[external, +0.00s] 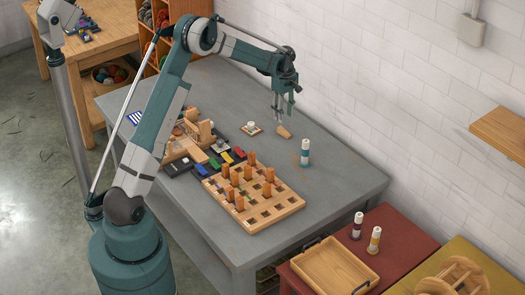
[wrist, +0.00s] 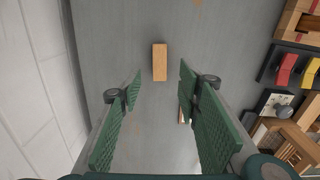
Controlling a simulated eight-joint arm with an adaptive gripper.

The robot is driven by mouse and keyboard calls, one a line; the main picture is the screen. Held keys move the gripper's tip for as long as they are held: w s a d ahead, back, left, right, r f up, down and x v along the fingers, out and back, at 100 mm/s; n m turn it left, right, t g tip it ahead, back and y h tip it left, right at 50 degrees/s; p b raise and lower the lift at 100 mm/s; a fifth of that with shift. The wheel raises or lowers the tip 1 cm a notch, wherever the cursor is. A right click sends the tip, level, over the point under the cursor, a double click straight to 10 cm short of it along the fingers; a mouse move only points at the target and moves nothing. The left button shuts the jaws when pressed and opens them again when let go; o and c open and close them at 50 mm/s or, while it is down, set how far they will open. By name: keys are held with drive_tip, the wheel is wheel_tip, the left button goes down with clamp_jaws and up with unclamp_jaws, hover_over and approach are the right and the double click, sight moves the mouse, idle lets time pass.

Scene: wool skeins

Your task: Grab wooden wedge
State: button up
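The wooden wedge (external: 284,132) is a small light-brown block lying on the grey table, below my gripper (external: 283,112) in the external view. In the wrist view the wedge (wrist: 160,64) shows as an upright rectangle ahead of the fingertips, in line with the gap between them. My gripper (wrist: 159,90) is open and empty, with one green ridged finger on each side. No contact with the wedge shows.
A white and teal bottle (external: 305,152) stands right of the wedge, and a coaster with a small white item (external: 251,128) lies to its left. A wooden pegboard (external: 277,211) with upright pegs is nearer. The white wall (wrist: 35,90) runs along one side.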

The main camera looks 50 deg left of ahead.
sight(283, 130)
drive_tip(key=shift+w+a+f, duration=0.15)
drive_tip(key=shift+a+f, duration=0.15)
drive_tip(key=shift+f, duration=0.2)
drive_tip(key=shift+f, duration=0.1)
drive_tip(key=shift+f, duration=1.2)
drive_tip(key=shift+f, duration=0.15)
drive_tip(key=shift+f+b, duration=0.55)
drive_tip(key=shift+f, duration=1.9)
drive_tip(key=c, duration=0.9)
